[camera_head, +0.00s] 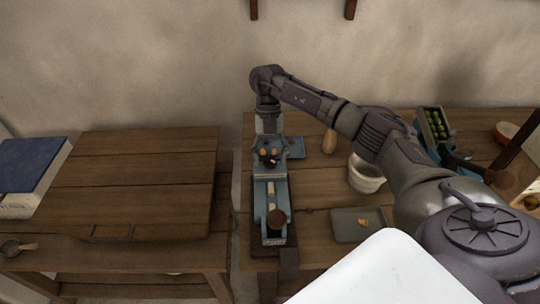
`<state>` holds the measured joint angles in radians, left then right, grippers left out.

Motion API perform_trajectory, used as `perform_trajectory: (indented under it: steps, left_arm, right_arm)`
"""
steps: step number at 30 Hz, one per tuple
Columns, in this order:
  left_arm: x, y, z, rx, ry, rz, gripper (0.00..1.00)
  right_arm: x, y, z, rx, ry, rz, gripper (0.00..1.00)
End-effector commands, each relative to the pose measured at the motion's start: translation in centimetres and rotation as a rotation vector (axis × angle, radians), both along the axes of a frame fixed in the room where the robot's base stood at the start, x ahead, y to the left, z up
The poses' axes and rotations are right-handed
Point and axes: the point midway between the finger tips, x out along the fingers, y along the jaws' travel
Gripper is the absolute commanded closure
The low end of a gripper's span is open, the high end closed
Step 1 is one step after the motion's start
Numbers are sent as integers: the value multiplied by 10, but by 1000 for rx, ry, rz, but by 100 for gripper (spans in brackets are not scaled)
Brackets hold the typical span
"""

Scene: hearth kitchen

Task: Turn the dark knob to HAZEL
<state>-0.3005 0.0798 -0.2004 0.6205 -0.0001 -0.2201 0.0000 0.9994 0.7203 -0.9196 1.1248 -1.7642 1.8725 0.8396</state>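A narrow blue device (263,207) stands on the right-hand table, running from front to back. A round brown knob (276,221) is near its front end. My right gripper (268,157) points down over the back end of the device. A small dark part, perhaps the dark knob, shows at the fingertips, but the gripper hides most of it. I cannot tell whether the fingers are closed on it or only around it. No HAZEL label is legible. My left gripper is not in view.
On the right-hand table, a pale pot (366,174), a grey tray (358,225) and a blue box of green items (434,130) stand right of the device. A gap separates this table from the left wooden table (130,180), which has a blue book (32,170).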

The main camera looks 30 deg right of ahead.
Motion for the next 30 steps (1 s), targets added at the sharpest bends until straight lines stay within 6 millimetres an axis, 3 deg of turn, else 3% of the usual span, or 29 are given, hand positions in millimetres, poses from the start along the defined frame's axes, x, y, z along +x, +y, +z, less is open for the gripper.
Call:
perform_trajectory:
  steps: [8, 21, 30]
  left_arm:
    - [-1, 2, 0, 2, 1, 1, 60]
    - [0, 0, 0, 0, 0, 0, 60]
    - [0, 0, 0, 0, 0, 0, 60]
  right_arm:
    - [4, -2, 9, 0, -5, -2, 38]
    - [33, -19, 89, -1, -3, -3, 38]
    - [40, -23, 110, -1, -1, -1, 38]
